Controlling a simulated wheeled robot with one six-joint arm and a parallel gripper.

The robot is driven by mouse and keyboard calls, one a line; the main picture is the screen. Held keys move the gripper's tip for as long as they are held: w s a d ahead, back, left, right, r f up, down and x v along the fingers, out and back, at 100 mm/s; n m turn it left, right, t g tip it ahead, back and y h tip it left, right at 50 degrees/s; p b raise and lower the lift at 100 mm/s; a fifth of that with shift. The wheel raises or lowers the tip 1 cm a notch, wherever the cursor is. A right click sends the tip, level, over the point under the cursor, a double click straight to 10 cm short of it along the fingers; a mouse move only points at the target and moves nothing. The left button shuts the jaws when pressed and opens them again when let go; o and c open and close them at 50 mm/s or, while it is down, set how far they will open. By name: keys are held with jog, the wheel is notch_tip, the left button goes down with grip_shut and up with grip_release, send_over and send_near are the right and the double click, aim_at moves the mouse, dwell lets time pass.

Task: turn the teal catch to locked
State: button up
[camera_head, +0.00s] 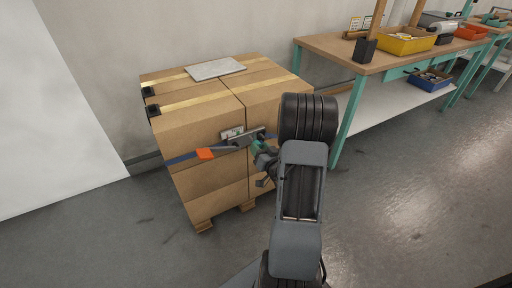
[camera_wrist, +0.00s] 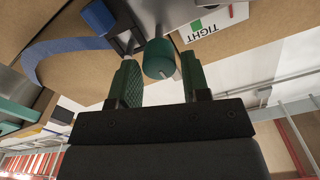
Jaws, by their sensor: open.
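The teal catch (camera_wrist: 158,58) is a small rounded knob on the strap's metal tensioner, on the front of the stacked boxes. In the head view the catch (camera_head: 256,143) is small and partly hidden by my gripper (camera_head: 264,157). In the wrist view my gripper (camera_wrist: 159,72) is open, with one finger on each side of the catch. A gap shows on the right; on the left the finger is very close, and I cannot tell if it touches. Which position the catch is in cannot be told.
Cardboard boxes (camera_head: 195,128) stand on a pallet by the wall. A blue strap (camera_head: 181,158) with an orange handle (camera_head: 206,153) crosses their front. A label (camera_wrist: 212,22) reading TIGHT is beside the catch. A workbench (camera_head: 345,48) stands at the right; the floor in front is clear.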

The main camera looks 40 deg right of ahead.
aim_at(256, 140)
jog(key=shift+w+d, duration=0.15)
jog(key=shift+w, duration=0.65)
jog(key=shift+w+d, duration=0.1)
jog(key=shift+w, duration=0.65)
jog(key=c, duration=0.6)
jog(key=shift+c, duration=0.2)
